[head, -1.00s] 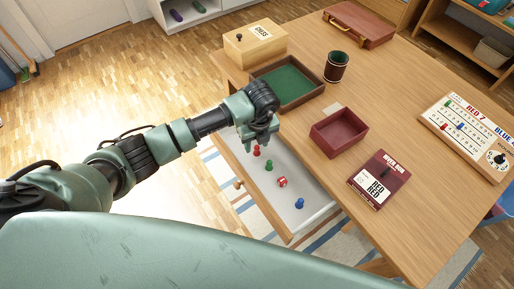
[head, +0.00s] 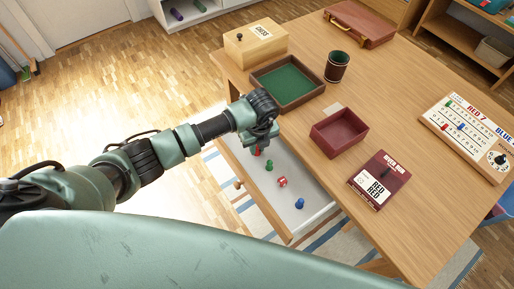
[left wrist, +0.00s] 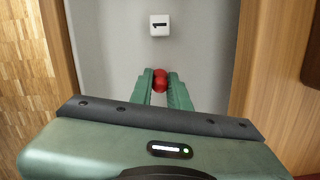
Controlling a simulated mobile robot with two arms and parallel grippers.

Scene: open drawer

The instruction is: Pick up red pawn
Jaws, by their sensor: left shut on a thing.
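The red pawn (head: 257,151) is at the left end of the open drawer (head: 290,229), partly hidden under my left gripper (head: 259,144) in the head view. In the left wrist view, its round red head (left wrist: 160,80) sits between the two green fingers (left wrist: 160,88), which are shut on it. I cannot tell whether its base touches the drawer floor. My right gripper is not in view.
A green pawn (head: 268,166), a red and white die (head: 282,182) and a blue pawn (head: 299,203) are in the drawer. On the table are a green-lined tray (head: 287,84), an open dark red box (head: 338,132) and a red card box (head: 379,181).

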